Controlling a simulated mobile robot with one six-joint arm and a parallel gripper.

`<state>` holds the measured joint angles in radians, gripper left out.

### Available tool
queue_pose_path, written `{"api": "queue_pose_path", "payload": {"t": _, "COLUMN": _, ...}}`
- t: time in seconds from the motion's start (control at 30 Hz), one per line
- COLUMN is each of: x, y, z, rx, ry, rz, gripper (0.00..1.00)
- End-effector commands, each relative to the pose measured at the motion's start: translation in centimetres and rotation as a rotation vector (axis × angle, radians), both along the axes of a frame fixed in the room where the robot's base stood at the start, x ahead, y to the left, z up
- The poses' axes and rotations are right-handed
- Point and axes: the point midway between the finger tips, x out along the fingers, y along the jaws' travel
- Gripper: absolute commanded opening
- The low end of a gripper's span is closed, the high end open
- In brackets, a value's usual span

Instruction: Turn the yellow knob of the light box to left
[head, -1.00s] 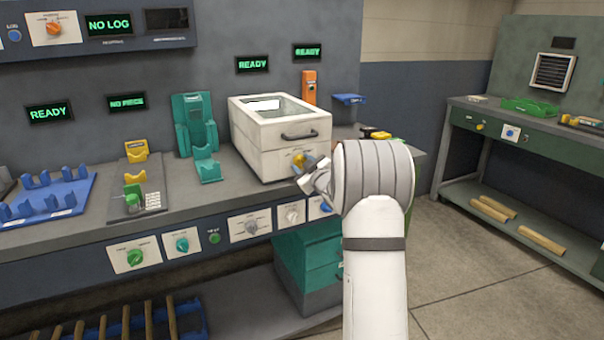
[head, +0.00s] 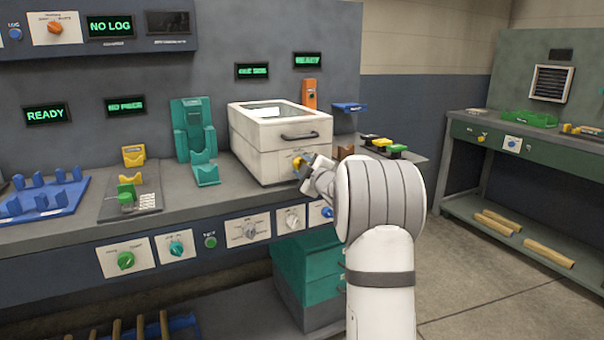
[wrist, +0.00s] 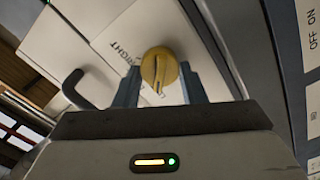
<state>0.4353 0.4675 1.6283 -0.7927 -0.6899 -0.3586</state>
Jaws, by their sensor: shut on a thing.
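The light box (head: 262,151) is a cream-white box with a clear window in its lid and a dark handle, standing on the grey bench. Its yellow knob (head: 297,162) is on the front face, low down. My gripper (head: 302,169) is at the knob, in front of the box. In the wrist view the knob (wrist: 159,68) sits between the two fingers, and my gripper (wrist: 160,85) is shut on it. A dark line runs across the knob's face. The label on the white panel beside it is partly hidden; "RIGHT" can be read.
A teal holder (head: 194,140) stands left of the box and an orange device (head: 309,93) behind it. A display (head: 252,71) above the box seems to read "ONE SIDE". Several coloured buttons (head: 384,143) stand to the right, beyond my arm.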

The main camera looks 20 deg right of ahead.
Motion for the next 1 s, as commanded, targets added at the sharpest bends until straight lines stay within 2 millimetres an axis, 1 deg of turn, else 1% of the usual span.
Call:
{"api": "queue_pose_path", "payload": {"t": 0.03, "x": 0.02, "y": 0.06, "z": -0.21, "rx": -0.013, "ry": -0.001, "rz": 0.001, "gripper": 0.14}}
{"api": "queue_pose_path", "payload": {"t": 0.33, "x": 0.02, "y": 0.07, "z": -0.07, "rx": -0.066, "ry": -0.002, "rz": 0.001, "gripper": 0.14}}
{"api": "queue_pose_path", "payload": {"t": 0.83, "x": 0.02, "y": 0.07, "z": 0.01, "rx": -0.075, "ry": -0.003, "rz": 0.001, "gripper": 0.14}}
{"api": "queue_pose_path", "payload": {"t": 0.87, "x": 0.02, "y": 0.07, "z": 0.01, "rx": -0.075, "ry": -0.003, "rz": 0.001, "gripper": 0.38}}
{"api": "queue_pose_path", "payload": {"t": 1.0, "x": 0.02, "y": 0.06, "z": 0.0, "rx": -0.075, "ry": -0.003, "rz": 0.001, "gripper": 0.49}}
